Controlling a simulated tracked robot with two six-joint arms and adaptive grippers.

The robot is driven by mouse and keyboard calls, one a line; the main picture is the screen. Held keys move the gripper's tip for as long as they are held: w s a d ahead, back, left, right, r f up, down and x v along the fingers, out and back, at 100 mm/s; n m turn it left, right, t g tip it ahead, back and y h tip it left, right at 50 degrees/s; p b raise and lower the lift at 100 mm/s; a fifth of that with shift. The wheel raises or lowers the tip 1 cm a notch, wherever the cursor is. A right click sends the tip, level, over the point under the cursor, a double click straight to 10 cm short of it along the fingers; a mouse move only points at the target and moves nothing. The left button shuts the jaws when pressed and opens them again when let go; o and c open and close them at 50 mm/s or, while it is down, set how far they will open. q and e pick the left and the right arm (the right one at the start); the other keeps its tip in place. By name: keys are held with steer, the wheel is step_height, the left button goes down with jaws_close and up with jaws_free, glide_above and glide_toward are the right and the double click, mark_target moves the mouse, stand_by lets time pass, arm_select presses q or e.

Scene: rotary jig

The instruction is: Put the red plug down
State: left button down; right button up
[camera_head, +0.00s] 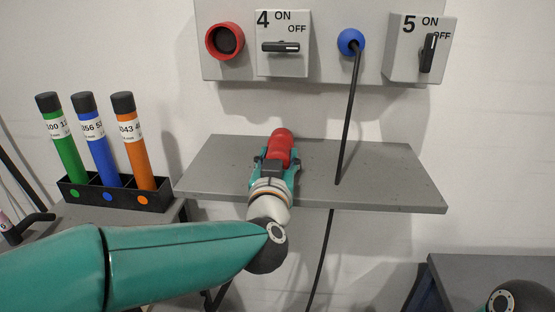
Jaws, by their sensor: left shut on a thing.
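The red plug (281,142) is at the grey shelf (390,178), below the wall panel. My left gripper (276,160) is shut on the red plug, with its fingers on either side of it. The plug's round end points away from me, toward the wall. I cannot tell whether the plug touches the shelf. A red round socket (225,41) sits on the panel above and to the left, with nothing in it. My right gripper is not in view.
A blue plug (351,41) sits in the panel, and its black cable (349,115) hangs down past the shelf. Switch boxes 4 (283,62) and 5 (408,62) flank it. A black rack (122,197) with green, blue and orange tubes stands left. The shelf's right part is clear.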

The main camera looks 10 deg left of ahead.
arm_select(q)
steer(key=c, duration=0.5)
jaws_free()
steer(key=shift+f, duration=0.1)
steer(key=shift+c, duration=0.2)
steer(key=shift+o, duration=0.2)
steer(key=shift+s, duration=0.1)
steer(key=s, duration=1.1)
steer(key=shift+s, duration=0.4)
steer(key=shift+a, duration=0.1)
